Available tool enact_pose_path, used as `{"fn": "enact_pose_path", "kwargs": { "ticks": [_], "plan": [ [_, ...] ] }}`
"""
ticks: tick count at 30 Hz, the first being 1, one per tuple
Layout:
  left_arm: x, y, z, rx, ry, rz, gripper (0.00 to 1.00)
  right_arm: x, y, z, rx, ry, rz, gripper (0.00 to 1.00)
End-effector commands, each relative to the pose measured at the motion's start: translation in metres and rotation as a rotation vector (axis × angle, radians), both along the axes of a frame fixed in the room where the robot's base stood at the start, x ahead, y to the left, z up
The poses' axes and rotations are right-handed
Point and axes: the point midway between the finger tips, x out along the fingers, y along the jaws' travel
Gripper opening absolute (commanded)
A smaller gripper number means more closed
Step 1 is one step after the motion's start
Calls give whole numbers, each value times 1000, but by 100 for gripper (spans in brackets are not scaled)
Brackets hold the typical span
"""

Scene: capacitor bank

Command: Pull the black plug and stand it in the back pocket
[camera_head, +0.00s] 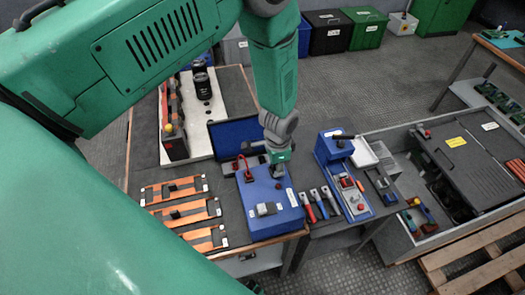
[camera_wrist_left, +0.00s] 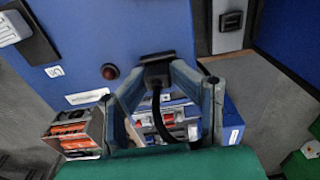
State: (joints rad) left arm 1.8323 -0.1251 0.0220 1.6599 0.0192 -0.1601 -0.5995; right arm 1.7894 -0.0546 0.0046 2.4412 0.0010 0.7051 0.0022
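The black plug (camera_wrist_left: 157,73) sits at the blue box in the left wrist view, with a dark cable running back from it. My left gripper (camera_wrist_left: 160,76) has its two fingers closed in on both sides of the plug. In the head view my left gripper (camera_head: 278,170) points down at the far part of the blue box (camera_head: 252,222), and the plug is mostly hidden there. I cannot tell whether the plug is fully seated. A blue holder (camera_head: 325,150) with a dark item on top stands right of the box; I cannot make out a back pocket. My right gripper is not in view.
Orange-and-black strips (camera_head: 182,211) lie left of the box. Several red and blue handled tools (camera_head: 319,203) lie right of it. A red indicator (camera_wrist_left: 109,71) is close to the fingers. A large grey case (camera_head: 470,160) stands right.

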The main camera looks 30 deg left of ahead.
Motion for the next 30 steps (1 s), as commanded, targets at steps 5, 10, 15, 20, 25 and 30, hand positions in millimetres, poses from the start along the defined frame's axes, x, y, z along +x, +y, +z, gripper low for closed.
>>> {"fn": "enact_pose_path", "kwargs": {
  "ticks": [5,10,15,20,25,30],
  "plan": [
    [-8,-1,-6,0,16,-1,44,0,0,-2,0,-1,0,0],
    [-8,-2,-3,3,9,0,44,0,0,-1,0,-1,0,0],
    [-8,-2,-2,4,10,0,44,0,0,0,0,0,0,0],
    [-8,-2,-2,4,9,0,44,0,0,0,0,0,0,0],
    [-8,-2,6,3,8,0,44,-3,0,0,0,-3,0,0],
    [-6,-3,36,3,4,-1,44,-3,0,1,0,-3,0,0]
  ]
}}
